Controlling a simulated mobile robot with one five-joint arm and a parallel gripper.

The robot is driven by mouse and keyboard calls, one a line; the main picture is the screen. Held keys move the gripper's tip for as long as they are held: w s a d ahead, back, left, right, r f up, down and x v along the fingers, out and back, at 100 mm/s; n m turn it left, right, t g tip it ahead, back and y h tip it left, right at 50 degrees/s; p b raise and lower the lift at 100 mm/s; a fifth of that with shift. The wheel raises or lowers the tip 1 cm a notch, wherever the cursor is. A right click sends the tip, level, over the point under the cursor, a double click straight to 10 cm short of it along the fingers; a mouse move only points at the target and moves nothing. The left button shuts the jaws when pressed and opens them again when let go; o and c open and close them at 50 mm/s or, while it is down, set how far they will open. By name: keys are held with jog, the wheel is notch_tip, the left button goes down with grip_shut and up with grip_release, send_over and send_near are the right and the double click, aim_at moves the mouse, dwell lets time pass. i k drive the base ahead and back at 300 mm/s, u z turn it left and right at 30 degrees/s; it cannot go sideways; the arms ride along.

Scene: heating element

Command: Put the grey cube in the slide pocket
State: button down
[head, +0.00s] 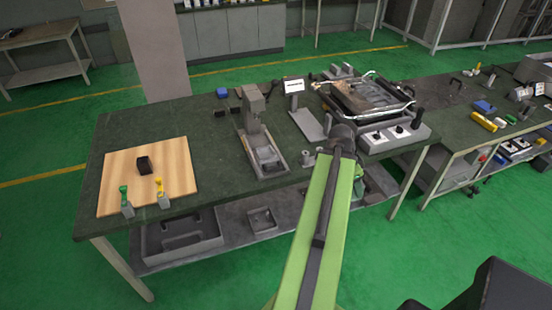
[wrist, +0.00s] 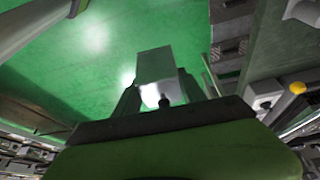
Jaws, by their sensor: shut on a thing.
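The grey cube (wrist: 154,66) shows in the wrist view, held between the two dark fingers of my gripper (wrist: 160,90). The fingers are shut on its sides, and its far part stands out beyond them. In the head view my green arm reaches over the table's front edge, right of centre; the cube cannot be made out there. A grey fixture (head: 268,158) with an upright column and a recessed base stands left of my arm. I cannot tell for sure whether its recess is the slide pocket. My gripper is apart from this fixture.
A wooden board (head: 118,195) with a black block (head: 144,165) and green and yellow-topped pieces lies at the left. A grey plate stand (head: 308,122) and a large tray machine (head: 368,98) stand behind my arm. Dark tabletop (head: 205,135) is clear between board and fixture.

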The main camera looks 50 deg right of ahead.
aim_at(266, 154)
jog(key=z, duration=0.05)
jog(key=k, duration=0.4)
jog(key=u, duration=0.35)
jog(key=i, duration=1.6)
jog(key=z, duration=0.25)
